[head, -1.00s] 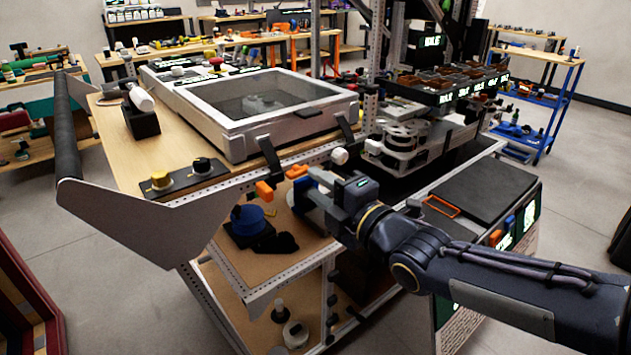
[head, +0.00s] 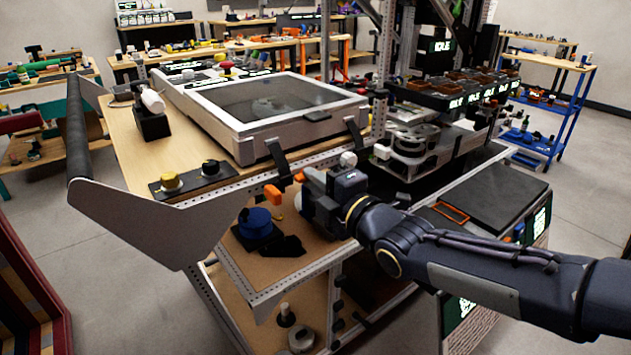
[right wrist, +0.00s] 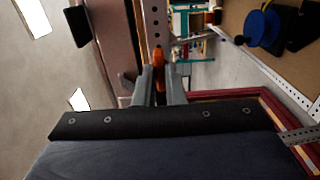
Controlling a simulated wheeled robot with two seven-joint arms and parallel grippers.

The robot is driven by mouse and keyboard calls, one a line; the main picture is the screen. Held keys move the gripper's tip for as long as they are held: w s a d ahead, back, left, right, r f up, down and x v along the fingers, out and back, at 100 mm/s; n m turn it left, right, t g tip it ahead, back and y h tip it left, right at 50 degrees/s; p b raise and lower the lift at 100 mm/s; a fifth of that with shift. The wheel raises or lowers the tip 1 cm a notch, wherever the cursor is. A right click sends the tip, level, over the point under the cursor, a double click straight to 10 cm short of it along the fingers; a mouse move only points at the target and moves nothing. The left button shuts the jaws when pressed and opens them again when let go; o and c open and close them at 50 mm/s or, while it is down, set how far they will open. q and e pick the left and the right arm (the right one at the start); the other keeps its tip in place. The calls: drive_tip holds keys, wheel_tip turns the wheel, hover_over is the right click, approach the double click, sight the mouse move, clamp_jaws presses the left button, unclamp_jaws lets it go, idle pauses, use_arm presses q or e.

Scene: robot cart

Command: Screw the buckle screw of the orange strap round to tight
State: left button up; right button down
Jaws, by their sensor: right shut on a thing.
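Two small orange pieces, the left one (head: 273,194) and a smaller one (head: 300,177), show at the cart's side rail below a black strap (head: 276,157). I cannot tell which belongs to the orange strap. My right gripper (head: 303,203) is at the rail, just right of these pieces; its body hides its fingertips in the head view. In the right wrist view its grey fingers (right wrist: 160,88) are close together on an orange part, the buckle screw (right wrist: 158,58), in line with a perforated metal rail. The screw's far end and threads cannot be made out. My left gripper is not in view.
A grey framed box (head: 243,145) with a clear lid sits on the cart top. A panel with a yellow and a black knob (head: 208,168) lies at the near edge.

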drive_tip(key=shift+m+b, duration=3)
drive_tip(key=shift+m, duration=13.9)
